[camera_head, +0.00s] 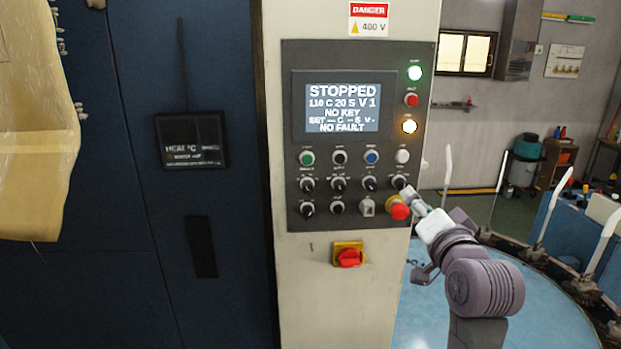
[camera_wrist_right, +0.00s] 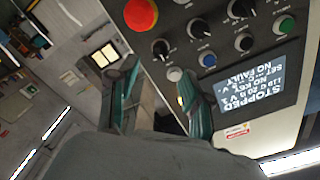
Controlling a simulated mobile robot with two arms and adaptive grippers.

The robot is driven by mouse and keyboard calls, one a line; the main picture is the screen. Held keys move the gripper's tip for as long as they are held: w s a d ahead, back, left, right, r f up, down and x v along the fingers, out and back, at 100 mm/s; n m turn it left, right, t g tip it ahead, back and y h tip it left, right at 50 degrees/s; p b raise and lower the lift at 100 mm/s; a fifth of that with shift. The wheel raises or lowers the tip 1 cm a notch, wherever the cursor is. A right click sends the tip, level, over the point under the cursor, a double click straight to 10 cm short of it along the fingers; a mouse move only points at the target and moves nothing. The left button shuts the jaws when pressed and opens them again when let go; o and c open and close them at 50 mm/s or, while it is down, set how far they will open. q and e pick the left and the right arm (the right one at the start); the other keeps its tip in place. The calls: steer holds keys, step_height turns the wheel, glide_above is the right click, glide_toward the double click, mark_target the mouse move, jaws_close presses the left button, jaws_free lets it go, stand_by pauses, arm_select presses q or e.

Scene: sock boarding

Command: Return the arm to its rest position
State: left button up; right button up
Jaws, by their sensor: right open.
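My right arm reaches in from the lower right of the head view. Its gripper (camera_head: 411,195) is at the right edge of the control panel (camera_head: 295,110), close to the lower right knob and the red emergency stop button (camera_head: 398,208). In the right wrist view my right gripper (camera_wrist_right: 158,82) has its two fingers apart with nothing held between them, and the panel lies beyond them. I cannot tell whether a fingertip touches the panel. The panel's screen (camera_head: 342,107) reads STOPPED, NO KEY and NO FAULT. My left gripper is not in view.
A red rotary switch on a yellow plate (camera_head: 348,255) sits below the panel. Dark blue machine doors (camera_head: 120,270) fill the left, with yellowish translucent sheeting (camera_head: 35,120) hanging in front. Upright white boards (camera_head: 547,215) stand around the blue round table (camera_head: 540,325) at right.

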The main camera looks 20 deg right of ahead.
steer(key=s+a+f+n+g+y, duration=0.1)
steer(key=s+a+f+n+g, duration=0.15)
steer(key=f, duration=0.55)
steer(key=s+a+f+n+g+y, duration=0.1)
steer(key=s+a+f+n+g, duration=0.15)
steer(key=f, duration=0.45)
steer(key=s+a+f+n+g+y, duration=0.1)
steer(key=s+a+f+n+g, duration=0.15)
steer(key=f, duration=0.55)
steer(key=s+a+f+n+g+y, duration=0.1)
steer(key=s+a+f+n+g, duration=0.25)
steer(key=s+f, duration=0.6)
steer(key=s+a+f+n+g, duration=0.3)
steer(key=s+a+f, duration=0.1)
steer(key=s+f, duration=0.5)
step_height(320, 180, down, 30)
steer(key=s+r+g+b, duration=0.1)
steer(key=s+b, duration=0.1)
steer(key=b, duration=0.6)
steer(key=s+d+f+b, duration=0.1)
steer(key=s+f+b, duration=0.2)
steer(key=s+f, duration=0.5)
steer(key=s+d+f+g+b, duration=0.1)
steer(key=s+f+b, duration=0.2)
steer(key=s+f, duration=0.6)
step_height(320, 180, down, 8)
steer(key=shift+d+f+g+b, duration=0.1)
steer(key=shift+d+g+b, duration=0.2)
steer(key=shift+d, duration=0.1)
